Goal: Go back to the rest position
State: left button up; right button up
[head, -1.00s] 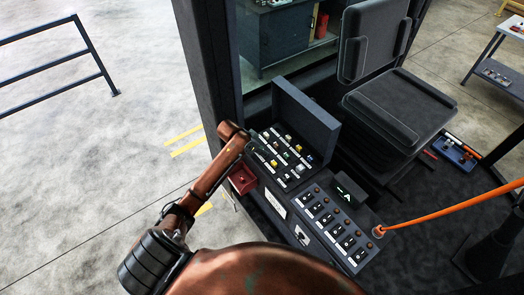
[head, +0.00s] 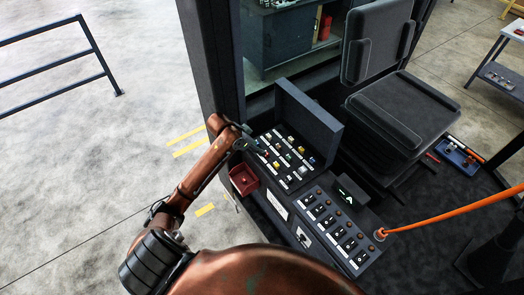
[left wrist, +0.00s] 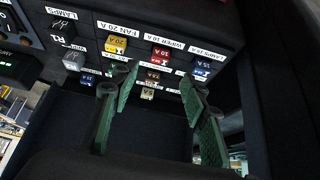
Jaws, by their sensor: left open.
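My left gripper (head: 254,146) is over the upper left edge of the fuse panel (head: 297,180). In the left wrist view my left gripper's green fingers (left wrist: 158,82) are spread apart with nothing held between them. Beyond them are labelled fuses: a yellow one (left wrist: 116,44), a red one (left wrist: 160,54) and a blue one (left wrist: 200,70). Smaller fuses sit in the row nearer the fingers. I cannot tell whether a fingertip touches any fuse. My right gripper is in neither view.
A raised lid (head: 310,122) stands behind the fuse panel. A red tray (head: 243,180) is on the panel's left side. A switch panel (head: 340,228), an orange lever (head: 450,213) and a seat (head: 405,110) lie to the right. A dark cab post (head: 215,60) rises close to my left arm. Open floor lies left.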

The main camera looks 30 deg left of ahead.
pick_arm(q)
jog(key=shift+v, duration=2.35)
jog(key=shift+f, duration=0.15)
jog(key=s+d+f+n+g+y, duration=0.1)
jog(key=s+d+f, duration=0.2)
jog(key=s+f, duration=0.8)
jog(key=s+d+f+n+g+y, duration=0.1)
jog(key=s+f+n, duration=0.15)
jog(key=s, duration=0.75)
jog(key=s+d+f+n+y, duration=0.15)
jog(key=s+f, duration=0.25)
jog(key=s, duration=0.5)
notch_tip(320, 180, down, 42)
jog(key=s+d+m+g+b, duration=0.1)
jog(key=g+b, duration=0.1)
jog(key=b, duration=1.1)
jog(key=s+f+b, duration=0.5)
jog(key=s+f, duration=0.5)
jog(key=f, duration=0.4)
jog(key=s+f+m+g+b, duration=0.1)
jog(key=s+f+b, duration=0.5)
jog(key=s+f, duration=0.4)
notch_tip(320, 180, down, 5)
jog(key=shift+d+r+h, duration=0.15)
jog(key=shift+d+h, duration=0.15)
jog(key=shift+h, duration=0.05)
